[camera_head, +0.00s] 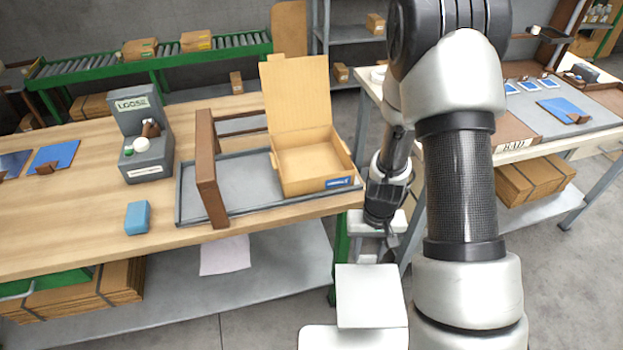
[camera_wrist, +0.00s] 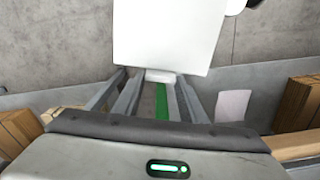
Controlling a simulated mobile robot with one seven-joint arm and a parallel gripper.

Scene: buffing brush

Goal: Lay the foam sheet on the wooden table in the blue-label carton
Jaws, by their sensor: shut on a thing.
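The foam sheet (camera_head: 370,297) is a flat white square. In the wrist view the sheet (camera_wrist: 168,32) extends beyond the fingertips of my gripper (camera_wrist: 160,80). The blue-label carton (camera_head: 312,185) stands open at the right end of the table, its lid raised at the back. Its visible inside looks empty. My gripper is to the right of the carton and lower in the picture.
The carton stands on a grey tray (camera_head: 243,210) beside an upright brown frame (camera_head: 208,168). A blue block (camera_head: 138,217) and a grey LOOSE holder (camera_head: 147,140) are to the left. A pale sheet (camera_head: 225,256) lies on the lower shelf. Another workbench (camera_head: 500,152) is at right.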

